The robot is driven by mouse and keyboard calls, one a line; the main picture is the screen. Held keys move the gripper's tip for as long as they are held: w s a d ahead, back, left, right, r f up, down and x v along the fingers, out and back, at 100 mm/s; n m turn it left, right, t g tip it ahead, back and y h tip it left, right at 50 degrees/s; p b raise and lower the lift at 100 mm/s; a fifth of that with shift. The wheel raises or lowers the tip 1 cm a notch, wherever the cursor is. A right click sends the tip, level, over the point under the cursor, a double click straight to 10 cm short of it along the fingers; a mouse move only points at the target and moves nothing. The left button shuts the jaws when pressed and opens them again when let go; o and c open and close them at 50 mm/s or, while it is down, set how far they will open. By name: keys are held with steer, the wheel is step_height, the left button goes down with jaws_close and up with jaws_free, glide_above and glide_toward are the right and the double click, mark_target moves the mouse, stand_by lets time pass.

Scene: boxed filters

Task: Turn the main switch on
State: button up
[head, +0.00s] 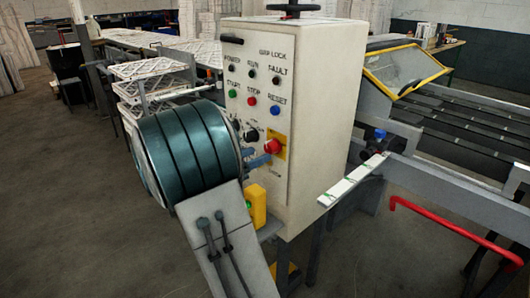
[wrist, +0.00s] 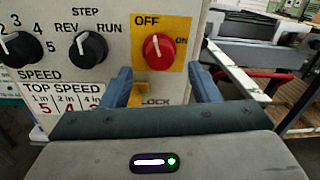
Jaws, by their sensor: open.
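The main switch is a red rotary knob (wrist: 158,51) on a yellow plate marked OFF at the top and ON at the right. Its white mark points up, toward OFF. It also shows on the front of the white control cabinet in the head view (head: 273,146). My gripper (wrist: 160,73) is open and empty, with its blue fingers apart on either side, just below the knob in the wrist view. In the head view my gripper (head: 262,160) is close to the panel at the knob's lower left. I cannot tell whether a finger touches the panel.
Two black selector knobs, the speed knob (wrist: 20,49) and the step knob (wrist: 88,49), sit left of the switch. A green start button (head: 233,97), red stop button (head: 251,101) and blue reset button (head: 275,112) are above. A red bar (head: 440,225) is at the right.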

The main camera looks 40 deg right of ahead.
mark_target(267, 151)
steer(key=shift+w+d, duration=0.1)
steer(key=shift+d, duration=2.05)
steer(key=c, duration=1)
steer(key=shift+o, duration=0.2)
